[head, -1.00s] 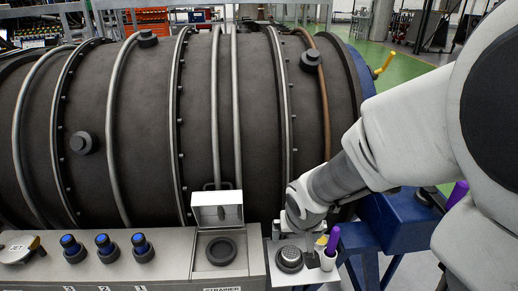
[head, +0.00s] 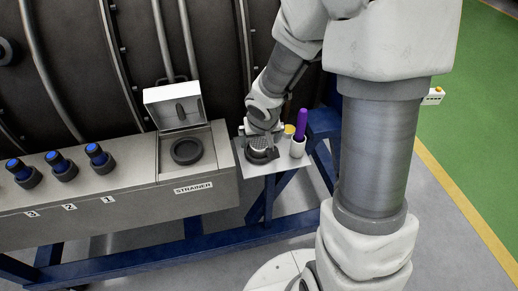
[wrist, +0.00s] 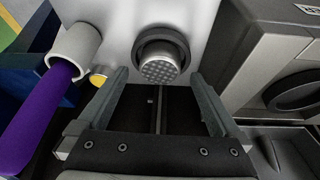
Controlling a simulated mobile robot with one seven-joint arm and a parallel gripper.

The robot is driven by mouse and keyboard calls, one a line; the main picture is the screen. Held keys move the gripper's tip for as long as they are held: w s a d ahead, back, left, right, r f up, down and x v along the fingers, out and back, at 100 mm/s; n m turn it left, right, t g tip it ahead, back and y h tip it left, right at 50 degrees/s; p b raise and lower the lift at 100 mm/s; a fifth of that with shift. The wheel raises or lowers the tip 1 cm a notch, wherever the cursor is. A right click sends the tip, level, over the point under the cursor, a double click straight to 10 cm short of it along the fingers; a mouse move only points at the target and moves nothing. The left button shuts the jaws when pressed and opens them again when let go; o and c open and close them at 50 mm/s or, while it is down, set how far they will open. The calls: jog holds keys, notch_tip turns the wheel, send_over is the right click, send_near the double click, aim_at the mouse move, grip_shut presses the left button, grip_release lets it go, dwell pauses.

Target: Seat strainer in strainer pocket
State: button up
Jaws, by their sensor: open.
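The strainer (head: 260,143) is a short grey cylinder with a perforated end, sitting in a dark ring on a small metal shelf. It also shows in the wrist view (wrist: 160,69), just beyond my fingertips. My gripper (wrist: 160,76) is open and empty, with one finger toward each side of the strainer; I see no contact. In the head view my gripper (head: 262,124) is just behind the strainer, its fingers mostly hidden. The strainer pocket (head: 187,151) is a dark round ring in the box labelled STRAINER, left of the shelf. Its lid (head: 172,104) stands open.
A white cup (head: 298,149) holding a purple-handled tool (head: 302,124) stands right of the strainer, near a small yellow item (head: 289,129). Several blue-topped knobs (head: 96,154) line the panel at left. The large dark engine casing (head: 80,60) rises behind.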

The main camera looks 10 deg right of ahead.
aim_at(260, 145)
jog(key=shift+b+x, duration=0.3)
jog(key=shift+x, duration=0.8)
jog(key=c, duration=1.5)
jog(key=shift+r, duration=0.1)
notch_tip(260, 145, up, 10)
jog(key=p, duration=0.6)
